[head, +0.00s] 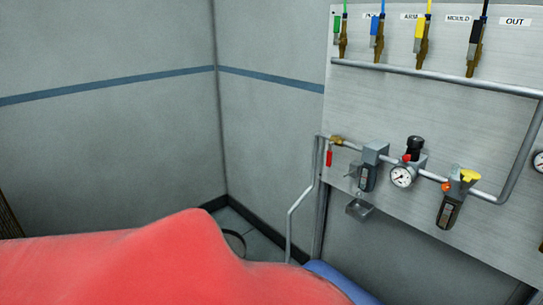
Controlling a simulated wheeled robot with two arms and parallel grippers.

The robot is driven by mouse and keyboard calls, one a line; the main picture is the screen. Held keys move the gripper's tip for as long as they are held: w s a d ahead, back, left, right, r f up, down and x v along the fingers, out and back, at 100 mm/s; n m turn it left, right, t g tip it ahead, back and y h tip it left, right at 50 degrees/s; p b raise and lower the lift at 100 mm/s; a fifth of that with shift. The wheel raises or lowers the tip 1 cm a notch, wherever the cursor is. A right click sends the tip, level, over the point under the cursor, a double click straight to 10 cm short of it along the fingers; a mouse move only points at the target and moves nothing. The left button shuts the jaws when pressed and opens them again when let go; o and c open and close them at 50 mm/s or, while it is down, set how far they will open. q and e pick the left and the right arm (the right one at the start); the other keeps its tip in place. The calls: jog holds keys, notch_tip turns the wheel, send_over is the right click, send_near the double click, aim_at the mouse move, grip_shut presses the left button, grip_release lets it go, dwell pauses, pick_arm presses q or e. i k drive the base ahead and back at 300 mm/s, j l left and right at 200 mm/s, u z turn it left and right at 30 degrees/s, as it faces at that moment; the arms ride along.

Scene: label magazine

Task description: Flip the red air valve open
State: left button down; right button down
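The red air valve shows in the head view as a small brass body (337,140) with a red lever (329,157). It sits at the left end of the grey pipe run on the wall panel. The red lever hangs down, roughly square to the pipe that leads right from the valve. Nothing touches the lever. Neither of my grippers is in view.
Right of the valve are a grey filter unit (368,168), a pressure gauge (402,176) and a yellow-topped unit (455,197). Coloured valves hang above on the panel (400,112). A large red shape (150,262), not identifiable, fills the lower left.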

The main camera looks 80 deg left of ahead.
aim_at(329, 153)
jog(key=u, duration=2.05)
jog(key=i+j, duration=0.25)
jog(key=j, duration=0.2)
jog(key=i+j, duration=0.25)
jog(key=j, duration=0.15)
jog(key=i+j+u, duration=0.1)
jog(key=j, duration=0.35)
jog(key=i, duration=0.1)
